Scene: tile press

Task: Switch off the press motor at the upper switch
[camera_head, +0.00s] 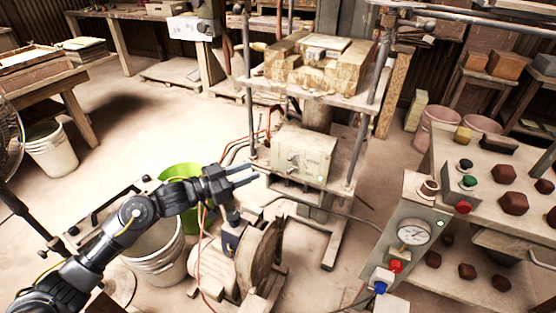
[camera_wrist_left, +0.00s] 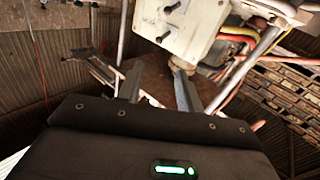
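A pale switch box (camera_head: 312,150) is mounted on the press frame below its upper shelf. Small dark switches (camera_head: 292,159) sit on its front, one above another, and a green light shows low on its right. The switch positions are too small to tell. My left gripper (camera_head: 251,174) is open and empty, to the left of the box and apart from it, fingers pointing right. In the left wrist view, the two fingers (camera_wrist_left: 157,88) are spread, and the box (camera_wrist_left: 183,24) with its switches is beyond them. My right gripper is not in view.
A motor with a large wheel (camera_head: 262,255) stands below my left gripper, near a green bucket (camera_head: 180,176) and white buckets. A control box with a gauge (camera_head: 413,233) and a table with dark red tiles (camera_head: 513,204) are at the right. Cables run beside the switch box.

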